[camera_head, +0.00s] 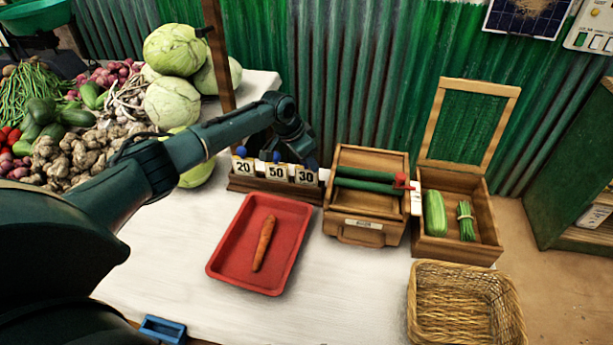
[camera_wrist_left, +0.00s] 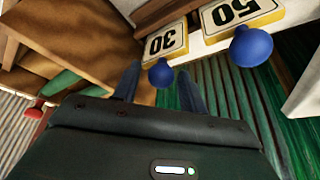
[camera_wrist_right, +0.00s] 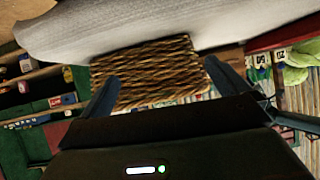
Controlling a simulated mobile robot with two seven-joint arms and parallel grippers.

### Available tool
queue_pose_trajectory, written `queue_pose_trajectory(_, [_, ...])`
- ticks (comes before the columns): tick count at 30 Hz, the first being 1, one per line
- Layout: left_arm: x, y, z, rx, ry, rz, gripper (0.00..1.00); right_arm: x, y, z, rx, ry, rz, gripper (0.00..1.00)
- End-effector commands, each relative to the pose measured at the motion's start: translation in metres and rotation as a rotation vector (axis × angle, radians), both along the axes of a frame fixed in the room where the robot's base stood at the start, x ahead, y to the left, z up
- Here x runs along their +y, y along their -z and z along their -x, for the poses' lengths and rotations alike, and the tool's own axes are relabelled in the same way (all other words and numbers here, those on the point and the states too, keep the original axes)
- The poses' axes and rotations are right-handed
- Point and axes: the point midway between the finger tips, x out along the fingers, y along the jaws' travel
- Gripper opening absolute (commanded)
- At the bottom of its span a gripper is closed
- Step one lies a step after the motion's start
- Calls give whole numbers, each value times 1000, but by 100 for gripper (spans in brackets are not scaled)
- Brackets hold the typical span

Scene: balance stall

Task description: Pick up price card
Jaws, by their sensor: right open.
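Three white price cards with blue ball knobs stand in a wooden rack (camera_head: 275,188) on the table: the 20 card (camera_head: 243,167), the 50 card (camera_head: 276,171) and the 30 card (camera_head: 307,177). My left gripper (camera_head: 306,155) is above the 30 card. In the left wrist view its two fingers (camera_wrist_left: 160,88) are apart, with the 30 card's blue knob (camera_wrist_left: 160,73) showing between their tips. Whether they touch the knob I cannot tell. The 50 card (camera_wrist_left: 240,12) is beside it. My right gripper (camera_wrist_right: 165,88) is open and empty, away from the cards, and outside the head view.
A red tray (camera_head: 222,262) with a carrot (camera_head: 263,243) lies in front of the rack. A wooden box with green rollers (camera_head: 368,200) stands close right of it, then a crate (camera_head: 455,248) with vegetables. A wicker basket (camera_head: 465,300) is at front right. Cabbages (camera_head: 172,102) are behind left.

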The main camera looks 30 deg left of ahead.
Motion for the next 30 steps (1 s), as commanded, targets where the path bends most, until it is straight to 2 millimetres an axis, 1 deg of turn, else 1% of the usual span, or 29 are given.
queue_pose_trajectory(1, [0,0,0,0,0,0,38,0,0,0,0,0,0,100])
queue_pose_trajectory(2, [0,0,0,0,0,0,35,0,0,0,-1,0,0,100])
queue_pose_trajectory(15, [0,0,0,0,0,0,0,0,0,0,0,1,-2,100])
queue_pose_trajectory(25, [0,-1,0,0,0,0,0,0,1,2,4,1,-2,100])
queue_pose_trajectory(28, [0,-9,-1,-3,1,0,0,1,1,2,5,1,-3,100])
queue_pose_trajectory(30, [1,-20,-1,-5,0,0,0,1,1,2,6,1,-2,100])
